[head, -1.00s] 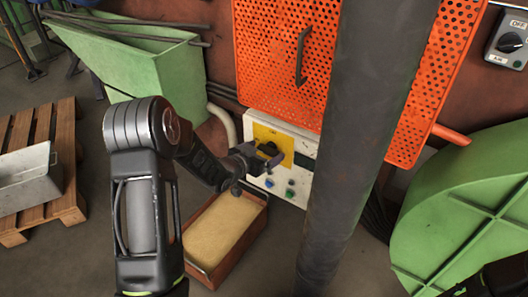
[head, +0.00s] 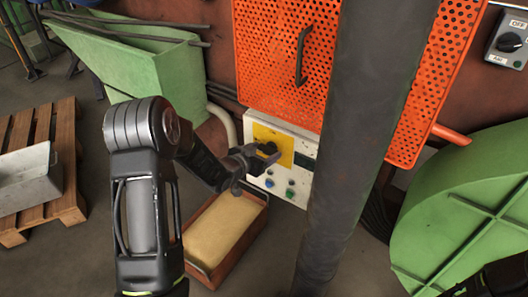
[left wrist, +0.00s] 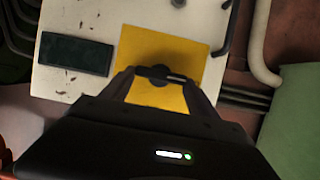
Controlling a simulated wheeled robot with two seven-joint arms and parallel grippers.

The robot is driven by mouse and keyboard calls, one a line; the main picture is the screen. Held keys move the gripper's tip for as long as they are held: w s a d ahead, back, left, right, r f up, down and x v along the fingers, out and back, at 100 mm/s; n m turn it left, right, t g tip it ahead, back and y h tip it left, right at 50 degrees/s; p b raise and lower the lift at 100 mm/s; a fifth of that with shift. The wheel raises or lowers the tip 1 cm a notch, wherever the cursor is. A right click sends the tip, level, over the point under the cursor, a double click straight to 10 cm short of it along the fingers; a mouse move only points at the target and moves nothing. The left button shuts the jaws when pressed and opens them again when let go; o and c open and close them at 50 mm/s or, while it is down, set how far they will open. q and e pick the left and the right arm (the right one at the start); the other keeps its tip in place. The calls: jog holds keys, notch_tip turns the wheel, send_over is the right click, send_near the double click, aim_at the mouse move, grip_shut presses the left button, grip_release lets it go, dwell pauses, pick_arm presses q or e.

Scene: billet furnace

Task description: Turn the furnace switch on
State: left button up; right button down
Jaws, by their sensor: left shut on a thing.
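The furnace switch is a black rotary knob (head: 268,147) on a yellow plate (head: 287,139) on the white control panel (head: 265,183). In the left wrist view the knob (left wrist: 161,73) sits between my left gripper's fingertips, in front of the yellow plate (left wrist: 192,50). My left gripper (head: 268,158) is shut on the knob. The fingers partly hide it, so its pointer and any position marks cannot be read. A small part of my right arm shows at the bottom right corner, but its gripper is not visible.
A dark vertical post (head: 360,130) stands just right of the panel. An orange perforated guard (head: 275,60) with a handle is above it. A wooden box of sand-coloured material (head: 225,230) lies below. Another switch box (head: 508,40) is at the top right.

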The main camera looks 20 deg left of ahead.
pick_arm(q)
jog(key=shift+f+b, duration=0.2)
jog(key=shift+b, duration=0.55)
jog(key=m+y+b, duration=0.1)
jog(key=m+b, duration=0.1)
jog(key=b, duration=0.1)
jog(key=d+m+y+b, duration=0.1)
jog(key=b, duration=0.3)
jog(key=shift+f+m+t+y, duration=0.2)
jog(key=shift+m+t+y, duration=0.1)
jog(key=shift+m+t, duration=0.1)
jog(key=shift+m+b, duration=0.3)
jog(key=shift+b, duration=0.05)
jog(key=shift+s+m+y+b, duration=0.1)
jog(key=shift+m+y+b, duration=0.5)
jog(key=shift+m, duration=0.1)
jog(key=m, duration=0.1)
jog(key=m+t+y+b, duration=0.1)
jog(key=shift+d+f+m, duration=0.2)
jog(key=shift+m, duration=0.1)
jog(key=m+b, duration=0.1)
jog(key=m+t+y+b, duration=0.1)
jog(key=shift+f+m, duration=0.2)
jog(key=shift+m, duration=0.2)
jog(key=shift+m+t+y+b, duration=0.3)
jog(key=shift+m+t+b, duration=0.3)
jog(key=shift+m, duration=0.5)
